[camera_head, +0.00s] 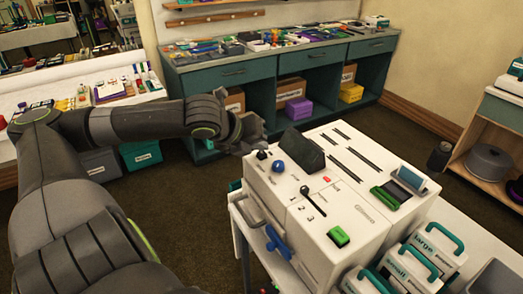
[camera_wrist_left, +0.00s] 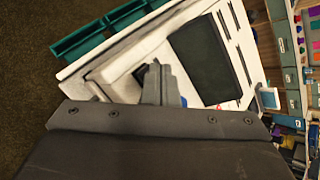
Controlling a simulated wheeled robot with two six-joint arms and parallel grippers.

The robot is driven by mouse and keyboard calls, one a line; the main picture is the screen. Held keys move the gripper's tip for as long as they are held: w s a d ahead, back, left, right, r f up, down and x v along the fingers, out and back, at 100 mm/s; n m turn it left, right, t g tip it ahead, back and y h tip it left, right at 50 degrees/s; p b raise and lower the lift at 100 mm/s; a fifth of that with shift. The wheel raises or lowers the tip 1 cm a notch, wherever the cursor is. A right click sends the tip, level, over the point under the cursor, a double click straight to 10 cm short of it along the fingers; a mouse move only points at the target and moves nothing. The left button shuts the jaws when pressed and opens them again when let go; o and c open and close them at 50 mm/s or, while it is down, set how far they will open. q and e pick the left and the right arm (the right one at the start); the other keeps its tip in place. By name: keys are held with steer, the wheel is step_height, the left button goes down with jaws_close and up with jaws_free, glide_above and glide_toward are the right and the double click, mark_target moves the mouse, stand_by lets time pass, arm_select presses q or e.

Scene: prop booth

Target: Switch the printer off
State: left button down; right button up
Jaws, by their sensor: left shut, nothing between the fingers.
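The printer appears to be the large white machine (camera_head: 365,215) on a white stand, also in the left wrist view (camera_wrist_left: 240,45). Its top carries a dark tilted panel (camera_head: 303,150), a blue ball knob (camera_head: 278,167), a small black knob (camera_head: 261,155), a red light or button (camera_head: 327,180), a black lever (camera_head: 313,202) and a green switch (camera_head: 339,236). The dark panel also shows in the left wrist view (camera_wrist_left: 208,62). My left gripper (camera_head: 254,142) is shut and empty by the machine's back left corner, near the black knob; contact is unclear. My right gripper is out of view.
A blue handle (camera_head: 278,242) sticks out at the machine's front. Label stamps with green handles (camera_head: 425,255) stand at the lower right. A teal workbench (camera_head: 225,75) runs along the back wall. A wooden shelf with a grey pot (camera_head: 490,162) stands right. Brown floor is open between them.

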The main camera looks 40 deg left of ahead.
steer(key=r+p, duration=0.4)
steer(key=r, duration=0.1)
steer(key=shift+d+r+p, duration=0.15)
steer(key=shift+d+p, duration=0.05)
steer(key=shift+p, duration=0.2)
